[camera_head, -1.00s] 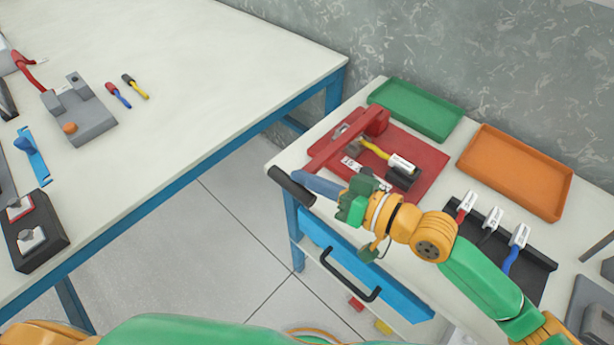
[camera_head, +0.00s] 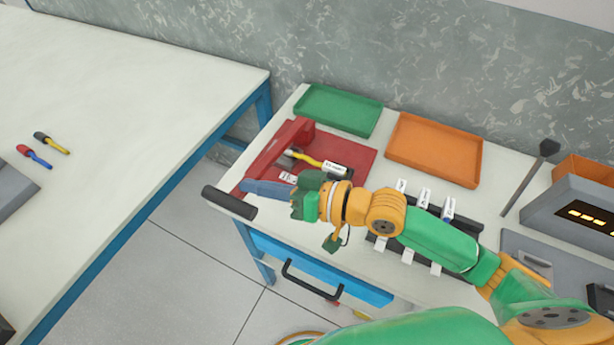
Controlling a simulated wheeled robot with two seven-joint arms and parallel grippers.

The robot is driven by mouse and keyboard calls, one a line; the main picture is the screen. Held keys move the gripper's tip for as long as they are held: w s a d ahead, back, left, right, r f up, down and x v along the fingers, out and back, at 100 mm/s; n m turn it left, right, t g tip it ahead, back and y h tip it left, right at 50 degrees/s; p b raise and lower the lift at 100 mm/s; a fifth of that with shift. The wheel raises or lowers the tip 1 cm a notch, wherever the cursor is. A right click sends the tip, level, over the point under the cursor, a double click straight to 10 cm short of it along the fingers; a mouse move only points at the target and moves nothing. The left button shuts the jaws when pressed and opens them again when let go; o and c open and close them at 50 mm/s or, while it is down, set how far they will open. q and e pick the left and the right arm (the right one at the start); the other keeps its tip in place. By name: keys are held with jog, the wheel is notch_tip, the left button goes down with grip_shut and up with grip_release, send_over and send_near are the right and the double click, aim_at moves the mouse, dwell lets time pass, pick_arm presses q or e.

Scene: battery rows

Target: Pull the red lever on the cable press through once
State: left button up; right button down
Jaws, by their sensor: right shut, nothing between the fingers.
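The cable press has a red base plate (camera_head: 358,158) on the right-hand table. Its red lever (camera_head: 268,155) runs from the rear block toward the front left and ends in a black crosswise handle (camera_head: 229,203) beyond the table edge. A yellow cable (camera_head: 308,160) with a white label lies at the press. My right gripper (camera_head: 246,187) reaches in from the right, with its blue-grey fingers shut and empty close beside the lever's handle end. I cannot tell whether they touch it. The fingers and wrist hide part of the plate's front. My left gripper is out of view.
Behind the press are a green tray (camera_head: 338,110) and an orange tray (camera_head: 434,150). A black rack (camera_head: 377,243) with labelled cables lies under my right forearm. A drawer handle (camera_head: 312,281) juts from the table front. A floor gap separates the left table (camera_head: 130,110).

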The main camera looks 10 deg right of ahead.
jog(key=b+v, duration=0.3)
jog(key=v, duration=0.5)
jog(key=shift+s+d, duration=0.15)
jog(key=shift+d, duration=0.2)
